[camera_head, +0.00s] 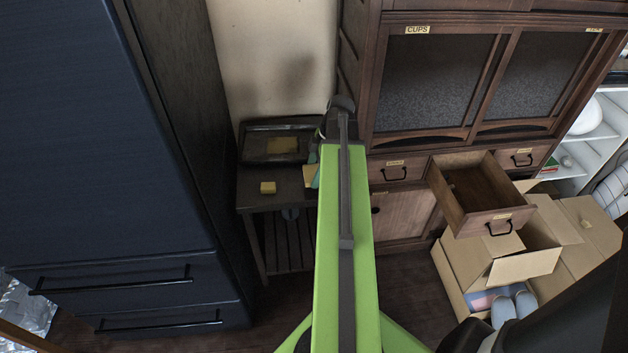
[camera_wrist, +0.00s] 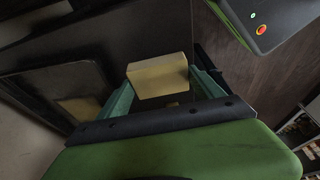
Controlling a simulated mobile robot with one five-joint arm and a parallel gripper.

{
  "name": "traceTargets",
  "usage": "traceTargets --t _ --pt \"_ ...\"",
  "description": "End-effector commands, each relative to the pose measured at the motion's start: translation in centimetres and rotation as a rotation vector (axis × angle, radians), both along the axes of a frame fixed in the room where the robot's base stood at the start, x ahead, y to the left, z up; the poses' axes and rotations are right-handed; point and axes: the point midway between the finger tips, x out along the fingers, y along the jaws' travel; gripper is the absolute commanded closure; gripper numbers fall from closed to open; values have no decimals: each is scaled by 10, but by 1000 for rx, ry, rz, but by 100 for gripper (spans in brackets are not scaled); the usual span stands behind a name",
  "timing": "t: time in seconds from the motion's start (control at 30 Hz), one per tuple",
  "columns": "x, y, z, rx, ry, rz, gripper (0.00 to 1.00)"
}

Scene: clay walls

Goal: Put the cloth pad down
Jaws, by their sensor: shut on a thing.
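The cloth pad (camera_wrist: 158,77) is a pale yellow, flat-sided piece between the teal fingers of my gripper (camera_wrist: 160,88) in the wrist view. The fingers are shut on it. In the head view my gripper (camera_head: 314,177) is mostly hidden behind my green arm, over the right part of a small dark table (camera_head: 250,198). A tan edge of the pad (camera_head: 309,173) shows beside the fingers. I cannot tell whether the pad touches the table.
A dark blue cabinet (camera_head: 110,150) stands left. Right, a drawer (camera_head: 470,200) is pulled out above an open cardboard box (camera_head: 520,262).

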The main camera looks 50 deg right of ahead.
Motion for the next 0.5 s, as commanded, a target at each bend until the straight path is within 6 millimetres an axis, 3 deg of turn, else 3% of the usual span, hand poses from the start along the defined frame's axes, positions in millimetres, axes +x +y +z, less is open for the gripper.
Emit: traceTargets --t 0.03,0.13,0.5 --pt "0 0 -17 0 0 0 56" --pt "0 0 -35 0 0 0 56" --pt "0 0 -36 0 1 1 56"
